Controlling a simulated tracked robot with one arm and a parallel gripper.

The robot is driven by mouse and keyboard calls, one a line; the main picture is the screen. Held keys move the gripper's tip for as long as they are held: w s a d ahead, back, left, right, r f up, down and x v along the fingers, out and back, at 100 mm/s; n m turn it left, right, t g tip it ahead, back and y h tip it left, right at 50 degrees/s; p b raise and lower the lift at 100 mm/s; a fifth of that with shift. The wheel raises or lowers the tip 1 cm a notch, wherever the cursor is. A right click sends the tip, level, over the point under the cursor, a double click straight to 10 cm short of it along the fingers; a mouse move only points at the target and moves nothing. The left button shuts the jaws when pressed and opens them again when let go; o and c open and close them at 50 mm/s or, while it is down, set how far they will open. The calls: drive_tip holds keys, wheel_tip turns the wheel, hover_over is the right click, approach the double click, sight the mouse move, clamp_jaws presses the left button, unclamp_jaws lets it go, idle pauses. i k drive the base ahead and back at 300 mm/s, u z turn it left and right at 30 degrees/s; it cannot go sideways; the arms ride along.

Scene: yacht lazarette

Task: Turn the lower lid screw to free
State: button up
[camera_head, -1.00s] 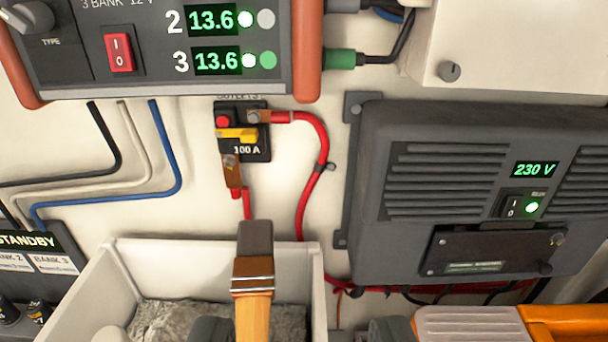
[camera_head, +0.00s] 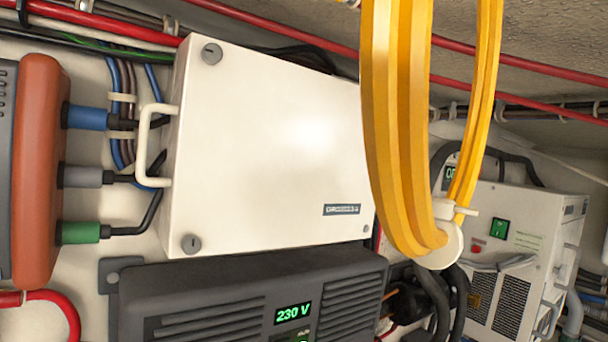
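A white box lid (camera_head: 270,150) with a handle (camera_head: 148,145) on its left side fills the middle of the view. The lower lid screw (camera_head: 190,243) is a grey slotted head at the lower left corner of the lid. A matching upper screw (camera_head: 211,53) sits at the upper left corner. The lid is shut.
A dark 230 V unit (camera_head: 250,305) lies just below the lower screw. Blue, grey and green plugs (camera_head: 82,232) with cables stick out at left. A white unit (camera_head: 525,260) stands at right.

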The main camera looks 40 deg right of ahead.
sight(191, 244)
drive_tip(key=u, duration=0.05)
drive_tip(key=k, duration=0.5)
drive_tip(key=u, duration=1.05)
drive_tip(key=k, duration=0.75)
drive_tip(key=z, duration=1.1)
drive_tip(key=i, duration=1)
